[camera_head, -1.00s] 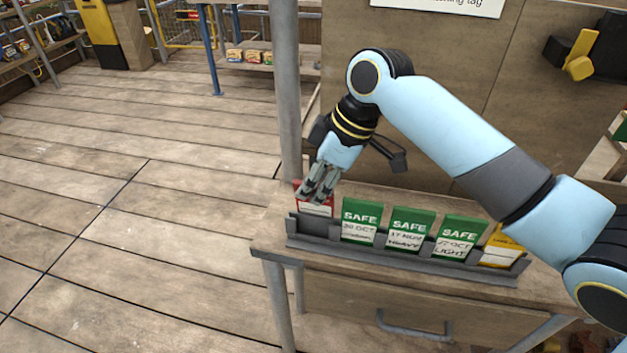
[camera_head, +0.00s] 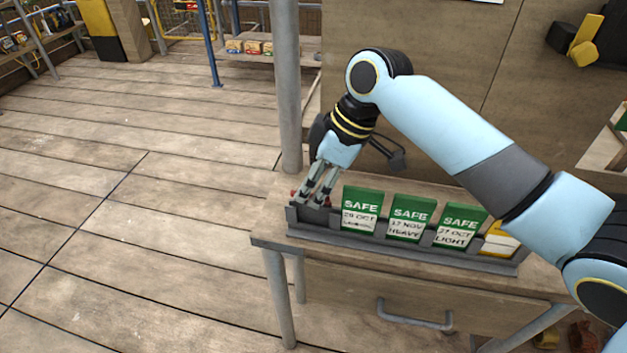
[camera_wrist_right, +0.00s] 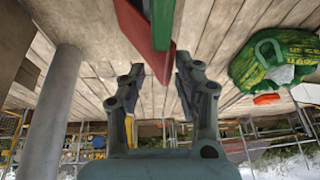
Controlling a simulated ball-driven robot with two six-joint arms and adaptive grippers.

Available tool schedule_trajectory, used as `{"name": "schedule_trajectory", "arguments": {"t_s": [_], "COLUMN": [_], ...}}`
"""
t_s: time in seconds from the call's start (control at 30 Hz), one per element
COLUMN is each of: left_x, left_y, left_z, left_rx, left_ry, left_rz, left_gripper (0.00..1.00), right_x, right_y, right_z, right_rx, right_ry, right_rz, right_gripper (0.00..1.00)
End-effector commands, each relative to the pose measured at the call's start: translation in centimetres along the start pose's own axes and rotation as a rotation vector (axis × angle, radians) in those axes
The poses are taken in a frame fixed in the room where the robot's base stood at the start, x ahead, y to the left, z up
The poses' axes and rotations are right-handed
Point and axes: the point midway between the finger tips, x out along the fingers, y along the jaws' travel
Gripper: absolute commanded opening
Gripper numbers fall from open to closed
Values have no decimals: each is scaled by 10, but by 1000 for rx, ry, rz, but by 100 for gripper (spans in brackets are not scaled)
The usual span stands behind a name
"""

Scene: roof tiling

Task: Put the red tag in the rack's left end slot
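The grey rack (camera_head: 400,249) stands on a wooden bench top. The red tag (camera_head: 296,194) is at the rack's left end, with only small red bits showing around my right gripper's fingers. In the right wrist view the red tag (camera_wrist_right: 146,36) is at the top, with a green edge beside it. My right gripper (camera_head: 314,200) points down at the left end slot. Its fingers (camera_wrist_right: 158,75) stand apart on either side of the tag in the wrist view, and look open. The tag's lower part is hidden. My left gripper is not in view.
Three green SAFE tags (camera_head: 361,208) stand in the rack's middle slots. A yellow tag (camera_head: 500,240) is at the right end, partly behind my right arm. A grey post (camera_head: 287,90) rises close behind the rack's left end. The floor at left is clear.

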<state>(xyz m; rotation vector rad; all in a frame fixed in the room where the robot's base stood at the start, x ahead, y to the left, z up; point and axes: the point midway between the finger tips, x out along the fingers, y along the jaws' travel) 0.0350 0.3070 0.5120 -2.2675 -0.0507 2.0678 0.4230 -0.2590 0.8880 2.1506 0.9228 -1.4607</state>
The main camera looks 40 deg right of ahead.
Motion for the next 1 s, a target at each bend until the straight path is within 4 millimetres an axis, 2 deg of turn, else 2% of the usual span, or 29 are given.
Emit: {"name": "schedule_trajectory", "arguments": {"t_s": [0.27,0.37,0.47,0.8,1.0], "left_x": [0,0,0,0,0], "left_y": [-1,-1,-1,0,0], "left_z": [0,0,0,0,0], "left_rx": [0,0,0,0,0], "left_ry": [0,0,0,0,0], "left_rz": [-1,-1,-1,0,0], "left_gripper": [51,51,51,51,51], "right_x": [-2,-9,-25,-98,-118], "right_y": [2,3,3,2,1], "right_z": [-1,-1,0,0,0], "right_rx": [-2,-3,-5,-5,-2], "right_ry": [1,1,1,-2,0], "right_rz": [5,8,10,8,5], "right_gripper": [35,35,35,35,35]}}
